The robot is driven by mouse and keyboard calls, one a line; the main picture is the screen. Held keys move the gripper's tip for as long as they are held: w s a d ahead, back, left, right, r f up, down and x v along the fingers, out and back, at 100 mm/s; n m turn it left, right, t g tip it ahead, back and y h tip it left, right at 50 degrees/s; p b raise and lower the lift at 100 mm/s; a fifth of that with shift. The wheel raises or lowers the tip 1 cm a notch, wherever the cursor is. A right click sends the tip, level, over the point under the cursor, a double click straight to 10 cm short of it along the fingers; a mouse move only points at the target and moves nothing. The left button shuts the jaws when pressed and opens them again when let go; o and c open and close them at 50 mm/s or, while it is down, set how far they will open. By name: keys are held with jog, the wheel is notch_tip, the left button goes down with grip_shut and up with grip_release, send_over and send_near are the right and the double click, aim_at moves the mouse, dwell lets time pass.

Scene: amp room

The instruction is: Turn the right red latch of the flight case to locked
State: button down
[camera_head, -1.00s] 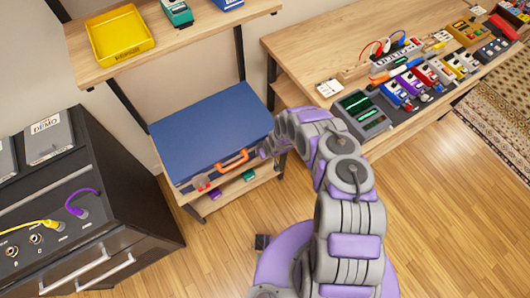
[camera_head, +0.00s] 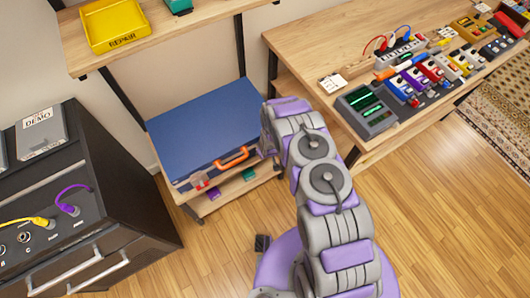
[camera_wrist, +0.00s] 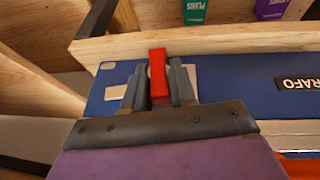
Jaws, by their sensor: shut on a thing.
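The blue flight case (camera_head: 205,125) lies flat on a low wooden shelf, and its front face fills the middle of the wrist view (camera_wrist: 235,85). The right red latch (camera_wrist: 158,76) stands about upright in the wrist view, over a light plate on the case. My gripper (camera_wrist: 159,78) is shut on this latch, one grey finger on each side. In the head view my arm hides the right latch and most of the gripper. The left red latch (camera_head: 200,181) and the orange handle (camera_head: 231,160) show on the case front.
A wooden shelf board (camera_wrist: 200,42) runs close to the gripper in the wrist view, with a green box (camera_wrist: 195,10) and a purple box (camera_wrist: 270,8) beyond it. A black amp cabinet (camera_head: 90,200) stands left. A pedal bench (camera_head: 310,50) stands right. The floor in front is clear.

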jog(key=shift+w+r+t+h, duration=0.2)
jog(key=shift+t+h, duration=0.1)
jog(key=shift+t, duration=0.1)
jog(key=shift+a, duration=0.15)
jog(key=shift+s+r+t+h+p, duration=0.15)
jog(key=shift+t+h+p, duration=0.25)
jog(key=shift+p, duration=0.7)
jog(key=shift+a+h+p, duration=0.15)
jog(key=shift+h+p, duration=0.15)
jog(key=shift+p, duration=0.75)
jog(key=shift+n, duration=0.3)
jog(key=shift+a, duration=0.1)
jog(key=c, duration=1)
grip_release()
jog(key=shift+f, duration=0.2)
jog(key=shift+o, duration=0.2)
jog(key=shift+s, duration=0.1)
